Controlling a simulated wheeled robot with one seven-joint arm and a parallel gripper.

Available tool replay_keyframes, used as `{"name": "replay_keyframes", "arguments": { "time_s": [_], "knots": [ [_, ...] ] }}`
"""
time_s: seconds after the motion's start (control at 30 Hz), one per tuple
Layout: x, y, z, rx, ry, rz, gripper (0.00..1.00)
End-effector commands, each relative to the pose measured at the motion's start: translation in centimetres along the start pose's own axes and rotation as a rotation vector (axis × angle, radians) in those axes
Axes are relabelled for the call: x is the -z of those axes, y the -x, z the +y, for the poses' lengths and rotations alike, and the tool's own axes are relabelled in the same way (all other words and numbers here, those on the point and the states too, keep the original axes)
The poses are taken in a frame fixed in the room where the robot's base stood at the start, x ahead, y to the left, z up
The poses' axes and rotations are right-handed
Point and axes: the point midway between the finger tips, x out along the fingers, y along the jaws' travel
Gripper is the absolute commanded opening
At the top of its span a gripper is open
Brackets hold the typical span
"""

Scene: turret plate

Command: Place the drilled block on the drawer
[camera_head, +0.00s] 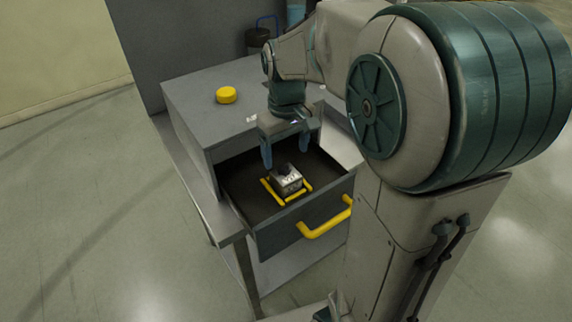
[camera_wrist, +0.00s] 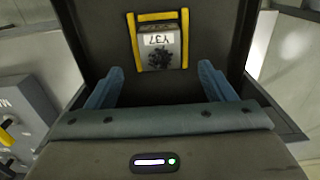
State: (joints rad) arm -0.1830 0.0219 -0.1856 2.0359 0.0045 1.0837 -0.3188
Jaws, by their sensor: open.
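The drilled block (camera_head: 286,178) is a small grey metal block with a dark patch on top. It sits inside the open drawer (camera_head: 246,202), within a yellow marked frame (camera_head: 272,194) on the drawer floor. In the wrist view the block (camera_wrist: 160,48) shows a label reading "Y37" and lies ahead of the fingertips. My gripper (camera_head: 287,158) is open and empty, above and just behind the block. Its blue fingers (camera_wrist: 160,84) are spread apart in the wrist view, with the block beyond them and not touching.
The drawer has a yellow handle (camera_head: 325,222) on its front. A yellow round object (camera_head: 226,95) lies on the grey cabinet top (camera_head: 190,98). The drawer walls stand close around my gripper. Open floor (camera_head: 90,220) lies to the left.

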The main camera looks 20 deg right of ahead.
Motion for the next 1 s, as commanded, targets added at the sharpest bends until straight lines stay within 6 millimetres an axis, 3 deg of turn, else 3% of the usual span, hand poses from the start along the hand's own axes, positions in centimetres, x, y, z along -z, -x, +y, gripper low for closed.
{"name": "replay_keyframes", "arguments": {
  "time_s": [0.1, 0.3, 1.0],
  "knots": [
    [0.1, 2.0, 0.0, -0.001, -0.001, 0.003, 0.76],
    [0.0, 3.5, 0.0, 0.0, 0.0, 0.0, 0.76],
    [0.0, 3.6, 0.0, 0.0, 0.0, 0.0, 0.76]
  ]
}}
